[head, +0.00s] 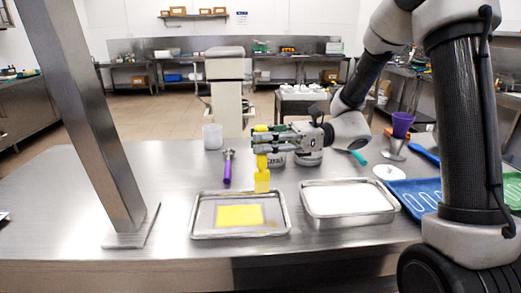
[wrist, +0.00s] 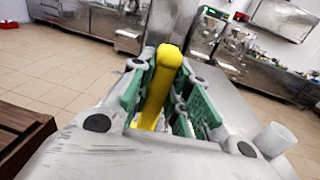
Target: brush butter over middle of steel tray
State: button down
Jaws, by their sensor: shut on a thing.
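My gripper (head: 265,139) is shut on a yellow brush (head: 262,178), which hangs upright with its head down by the back right part of the steel tray (head: 284,213). In the wrist view, the yellow brush handle (wrist: 165,75) sits between the green finger pads of my gripper (wrist: 170,85). The shallow steel tray lies near the table's front edge. I cannot tell whether the brush head touches the tray.
A deeper steel pan (head: 348,221) with white contents stands right of the tray. A purple-handled tool (head: 227,170) lies behind the tray, near a white cup (head: 212,137). A metal post (head: 92,130) rises at left. A blue tray (head: 408,190) lies at right.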

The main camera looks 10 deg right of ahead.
jog(key=shift+r, duration=1.1)
